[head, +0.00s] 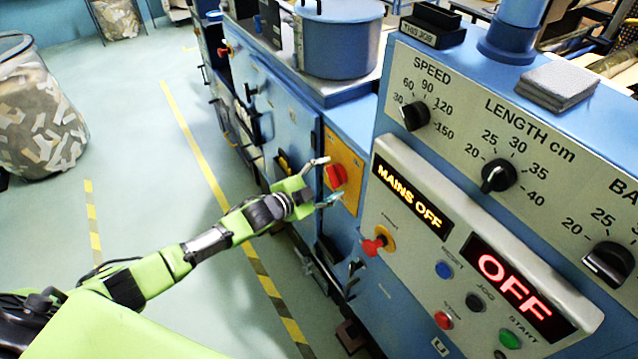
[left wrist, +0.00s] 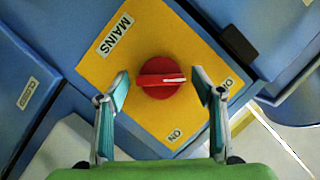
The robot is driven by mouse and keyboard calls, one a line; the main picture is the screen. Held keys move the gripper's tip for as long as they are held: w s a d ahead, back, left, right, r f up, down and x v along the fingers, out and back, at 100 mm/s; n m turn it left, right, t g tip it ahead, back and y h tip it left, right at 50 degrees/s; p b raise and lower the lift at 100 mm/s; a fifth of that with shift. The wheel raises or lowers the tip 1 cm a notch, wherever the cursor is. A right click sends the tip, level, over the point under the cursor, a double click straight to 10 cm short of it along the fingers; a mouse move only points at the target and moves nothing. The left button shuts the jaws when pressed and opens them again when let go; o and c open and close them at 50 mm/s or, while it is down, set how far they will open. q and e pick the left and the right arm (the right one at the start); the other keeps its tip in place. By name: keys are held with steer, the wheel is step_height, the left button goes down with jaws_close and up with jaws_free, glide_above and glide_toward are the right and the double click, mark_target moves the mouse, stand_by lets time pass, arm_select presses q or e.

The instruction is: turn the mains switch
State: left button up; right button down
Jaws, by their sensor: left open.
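The mains switch (head: 336,176) is a red rotary knob on a yellow plate (head: 345,155) on the blue machine's side. In the left wrist view the red knob (left wrist: 161,78) sits in the middle of the yellow plate (left wrist: 125,62), marked MAINS, with ON and a partly hidden second label. Its grip bar lies about level in that view. My left gripper (head: 323,182) is open, with one finger on each side of the knob. In the left wrist view its fingertips (left wrist: 162,80) stand apart from the knob. The display (head: 412,196) reads MAINS OFF. My right gripper is not in view.
The control panel (head: 425,240) juts out to the right, with another red knob (head: 375,243) and several buttons. A second display (head: 515,287) reads OFF. A clear bag of scraps (head: 40,115) stands at left. The floor (head: 140,200) between is open.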

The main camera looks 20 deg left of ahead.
arm_select(q)
steer(key=v, duration=1.1)
steer(key=shift+s+a, duration=0.15)
steer(key=shift+s, duration=0.2)
steer(key=shift+r, duration=0.1)
steer(key=s+a+f+n+g+y+b, duration=0.2)
steer(key=s+a+f, duration=0.15)
steer(key=f, duration=0.85)
steer(key=s+a+f+n+g+y+b, duration=0.1)
steer(key=s+a+f+n+b, duration=0.3)
steer(key=f, duration=0.9)
steer(key=s+a+f+n+g+y+b, duration=0.15)
steer(key=s+f, duration=0.35)
steer(key=f, duration=0.7)
steer(key=s+d+f+n+g+y+b, duration=0.1)
steer(key=s+d+f+g+b, duration=0.1)
steer(key=s+f, duration=0.7)
steer(key=s+d+f+n+g+y+b, duration=0.1)
steer(key=s+d+f+g+b, duration=0.15)
steer(key=s+f, duration=0.65)
steer(key=s+d+f+n+g, duration=0.1)
steer(key=s+d+f+g, duration=0.1)
steer(key=s, duration=0.7)
steer(key=s+d+f+g+b, duration=0.1)
steer(key=s+d+f, duration=0.2)
steer(key=s, duration=0.6)
step_height(320, 180, down, 3)
steer(key=shift+d+r+n+g+h, duration=0.25)
steer(key=shift+n+g+h, duration=0.1)
steer(key=shift+g+h, duration=0.1)
